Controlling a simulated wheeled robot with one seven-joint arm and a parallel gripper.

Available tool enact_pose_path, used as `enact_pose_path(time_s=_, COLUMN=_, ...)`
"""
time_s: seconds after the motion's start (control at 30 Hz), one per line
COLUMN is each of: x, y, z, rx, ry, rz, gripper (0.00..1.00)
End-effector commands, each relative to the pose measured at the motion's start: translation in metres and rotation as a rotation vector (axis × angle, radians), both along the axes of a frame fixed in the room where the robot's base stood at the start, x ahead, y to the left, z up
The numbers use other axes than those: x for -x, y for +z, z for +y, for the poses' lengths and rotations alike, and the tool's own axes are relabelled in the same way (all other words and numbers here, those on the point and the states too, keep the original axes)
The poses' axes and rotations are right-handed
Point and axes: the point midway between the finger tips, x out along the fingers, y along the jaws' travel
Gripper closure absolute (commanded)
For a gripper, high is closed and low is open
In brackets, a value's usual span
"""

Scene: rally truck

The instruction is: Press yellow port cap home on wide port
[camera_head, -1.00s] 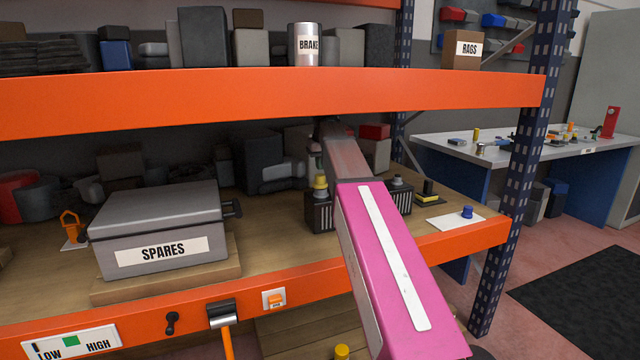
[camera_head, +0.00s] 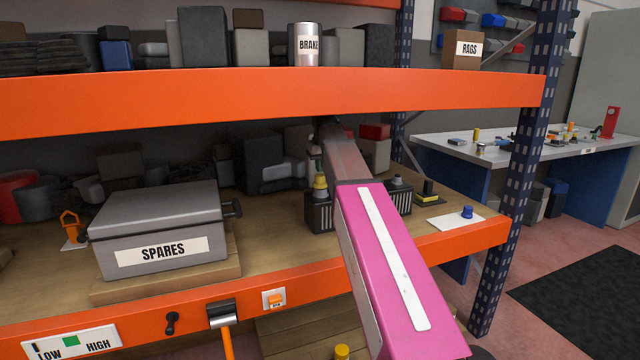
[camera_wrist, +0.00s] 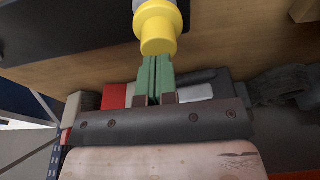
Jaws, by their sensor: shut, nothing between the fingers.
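The yellow port cap (camera_head: 320,182) sits upright on a port at the left end of the dark ribbed block (camera_head: 319,217) on the lower shelf. In the wrist view the yellow cap (camera_wrist: 158,30) fills the top middle, with a bit of grey-blue behind it. My gripper (camera_wrist: 155,62) has its green fingers together and empty, with the tips at the cap's near edge. I cannot tell whether they touch it. How far the cap is seated is not clear. My arm hides the middle of the block. A grey port (camera_head: 396,181) shows at its right end.
A grey SPARES case (camera_head: 160,220) stands left of the block. A blue cap (camera_head: 467,212) on a white card and a black-and-yellow piece (camera_head: 428,190) lie to the right. The orange upper shelf beam (camera_head: 250,100) is close above.

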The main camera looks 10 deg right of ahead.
Motion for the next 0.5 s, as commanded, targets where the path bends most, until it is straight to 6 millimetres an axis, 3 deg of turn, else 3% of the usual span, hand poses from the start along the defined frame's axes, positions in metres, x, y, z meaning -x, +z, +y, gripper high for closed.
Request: enact_pose_path(time_s=0.5, x=0.0, y=-0.017, z=0.0, rx=0.0, ry=0.0, rz=-0.001, gripper=1.0)
